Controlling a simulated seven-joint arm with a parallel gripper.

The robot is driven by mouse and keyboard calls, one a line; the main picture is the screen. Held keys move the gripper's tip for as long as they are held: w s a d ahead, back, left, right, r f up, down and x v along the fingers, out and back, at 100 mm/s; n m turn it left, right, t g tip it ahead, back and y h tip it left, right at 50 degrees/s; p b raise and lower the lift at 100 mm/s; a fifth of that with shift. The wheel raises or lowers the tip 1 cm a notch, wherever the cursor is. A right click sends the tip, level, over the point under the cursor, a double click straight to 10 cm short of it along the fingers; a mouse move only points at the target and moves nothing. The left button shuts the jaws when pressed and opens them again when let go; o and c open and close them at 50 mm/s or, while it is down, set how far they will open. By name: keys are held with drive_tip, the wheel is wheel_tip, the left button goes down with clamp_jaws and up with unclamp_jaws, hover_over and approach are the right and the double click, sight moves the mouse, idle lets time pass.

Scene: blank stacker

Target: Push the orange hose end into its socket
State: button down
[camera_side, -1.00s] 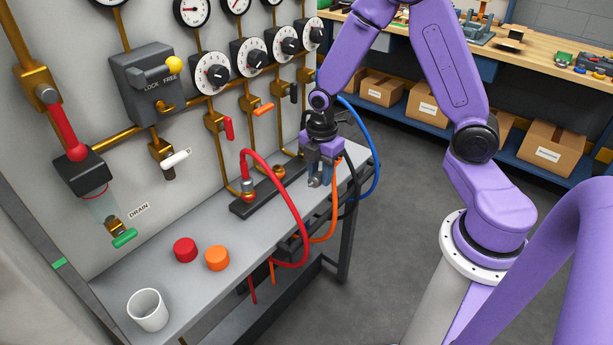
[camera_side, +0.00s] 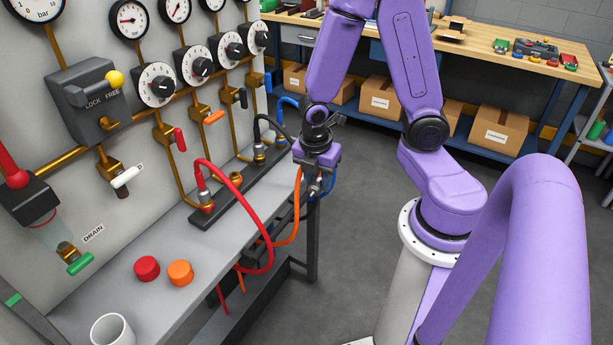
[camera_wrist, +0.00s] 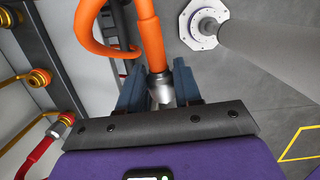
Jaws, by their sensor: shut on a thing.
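The orange hose (camera_side: 294,215) loops beside the bench's front edge and leads up to my gripper (camera_side: 317,188). In the wrist view the silver orange hose end (camera_wrist: 162,92) sits between the two blue-grey fingers of my gripper (camera_wrist: 160,98), which is shut on it. My gripper is out past the bench's front edge, right of the dark socket bar (camera_side: 222,207). A brass socket (camera_side: 235,179) on the bar stands empty, between the red and black hose fittings; the hose end is well apart from it.
The plugged red hose (camera_side: 238,188) arches over the bench front. Black (camera_side: 262,124) and blue (camera_side: 284,101) hoses are at the bar's far end. Red (camera_side: 147,268) and orange caps (camera_side: 180,273) and a white cup (camera_side: 113,330) stand on the near bench. Valves line the panel.

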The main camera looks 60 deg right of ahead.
drive_tip(key=w+d+r+n+t+h, duration=0.1)
drive_tip(key=w+d+n+t+h, duration=0.25)
drive_tip(key=w+d+h, duration=0.55)
drive_tip(key=shift+w+a+f+n+t+y, duration=0.35)
drive_tip(key=shift+w+a+n+t, duration=0.95)
drive_tip(key=shift+w+a+t, duration=0.95)
drive_tip(key=shift+w+a+f+n+t+y, duration=0.3)
drive_tip(key=shift+w+a+n+t, duration=1.35)
drive_tip(key=shift+w, duration=1.1)
drive_tip(key=shift+w+a+f+n+t+y, duration=0.35)
drive_tip(key=shift+w+a+n+t, duration=0.65)
drive_tip(key=shift+w+a+t, duration=1.1)
drive_tip(key=shift+w+d+f, duration=0.2)
drive_tip(key=shift+f, duration=0.3)
drive_tip(key=shift+w+d+f, duration=0.15)
drive_tip(key=shift+f, duration=0.35)
drive_tip(key=shift+f, duration=1.2)
